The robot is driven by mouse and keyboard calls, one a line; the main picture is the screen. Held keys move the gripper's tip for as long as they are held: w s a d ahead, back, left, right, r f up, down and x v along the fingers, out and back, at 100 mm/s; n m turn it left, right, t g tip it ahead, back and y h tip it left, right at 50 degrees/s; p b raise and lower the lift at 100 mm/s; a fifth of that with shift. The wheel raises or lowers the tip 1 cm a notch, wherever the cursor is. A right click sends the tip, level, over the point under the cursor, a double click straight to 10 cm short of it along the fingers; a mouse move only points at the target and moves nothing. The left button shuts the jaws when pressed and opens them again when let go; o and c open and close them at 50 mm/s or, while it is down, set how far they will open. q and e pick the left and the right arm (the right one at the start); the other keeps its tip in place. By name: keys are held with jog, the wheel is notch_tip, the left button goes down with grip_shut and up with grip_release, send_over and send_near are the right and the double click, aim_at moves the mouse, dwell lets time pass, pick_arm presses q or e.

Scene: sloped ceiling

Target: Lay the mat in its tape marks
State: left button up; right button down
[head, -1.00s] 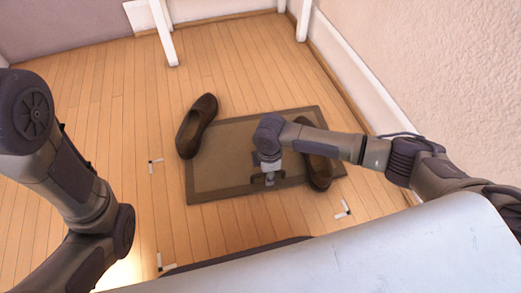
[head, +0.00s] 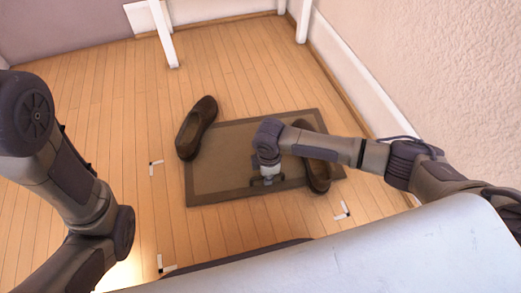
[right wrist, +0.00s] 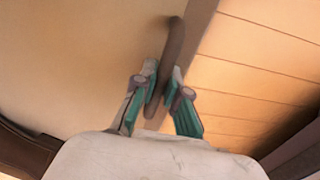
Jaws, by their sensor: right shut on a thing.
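The mat (head: 230,160), brown with a darker border, lies flat on the wooden floor, a little askew to the boards. Three white-and-black tape corner marks show: one left of the mat (head: 155,167), one at the near left (head: 165,267) and one at the near right (head: 343,211). All three are clear of the mat; no fourth shows. My right gripper (head: 268,182) is at the mat's near edge. In the right wrist view its fingers (right wrist: 160,105) are shut on a brown raised strip of the mat (right wrist: 172,50). My left arm shows, but its gripper is outside the view.
One brown shoe (head: 196,127) lies at the mat's left edge. Another brown shoe (head: 318,172) lies on the mat's right part, partly hidden by my right arm. A wall with white skirting (head: 350,75) bounds the right. Floor left of the mat is open.

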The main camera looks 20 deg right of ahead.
jog(key=shift+s+a+r+p, duration=0.1)
jog(key=shift+s+a+p, duration=0.4)
jog(key=shift+s, duration=0.2)
jog(key=shift+s+a+p, duration=0.35)
jog(key=shift+s+p, duration=0.3)
jog(key=shift+s, duration=0.05)
jog(key=shift+s+a+r+p, duration=0.1)
jog(key=shift+s+a+p, duration=0.4)
jog(key=shift+s, duration=0.2)
jog(key=shift+n, duration=0.4)
jog(key=shift+s+a+f+p, duration=0.1)
jog(key=shift+s+a+p, duration=0.25)
jog(key=shift+s+p, duration=0.25)
jog(key=shift+s+a+r+p, duration=0.1)
jog(key=shift+s+a+p, duration=0.3)
jog(key=shift+s, duration=0.25)
jog(key=shift+s+a+f+p, duration=0.1)
jog(key=shift+s+a+p, duration=0.25)
jog(key=shift+s+p, duration=0.25)
jog(key=shift+s+a+p, duration=0.35)
jog(key=shift+s+a, duration=0.1)
jog(key=shift+s, duration=0.3)
jog(key=shift+s+f, duration=0.1)
jog(key=shift+a, duration=0.1)
